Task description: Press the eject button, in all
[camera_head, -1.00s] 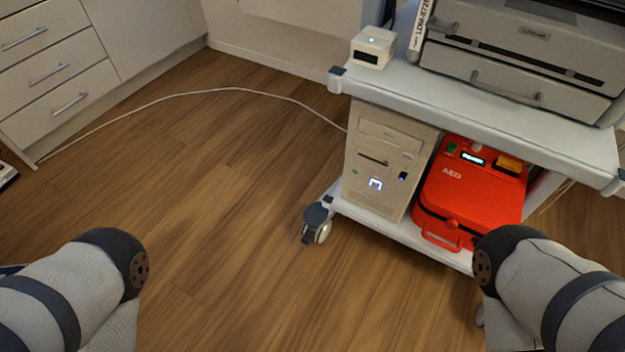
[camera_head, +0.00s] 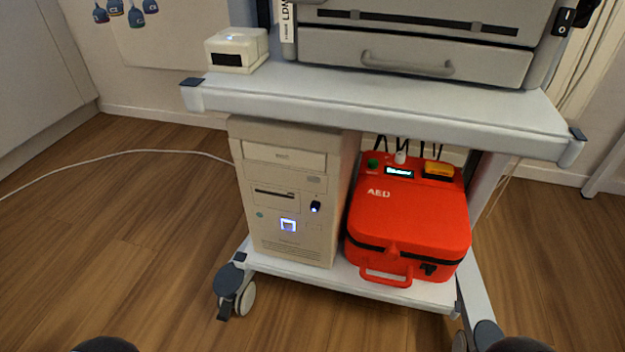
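A beige computer tower (camera_head: 285,170) stands upright on the lower shelf of a wheeled cart, its front facing me. It has an optical drive bay at the top, a floppy slot (camera_head: 274,193) below, a small dark button or port (camera_head: 315,206) at the right and a lit bluish square (camera_head: 288,224) lower down. I cannot tell which of these is the eject button. No tray sticks out of the tower. Neither gripper is in view; only dark rounded parts of my arms show at the bottom edge.
A red AED case (camera_head: 410,220) sits right of the tower on the lower shelf (camera_head: 290,266). The upper shelf (camera_head: 380,107) overhangs both and carries a printer (camera_head: 410,60) and a small white box (camera_head: 236,50). A caster (camera_head: 235,290) and a white cable (camera_head: 120,154) are at left.

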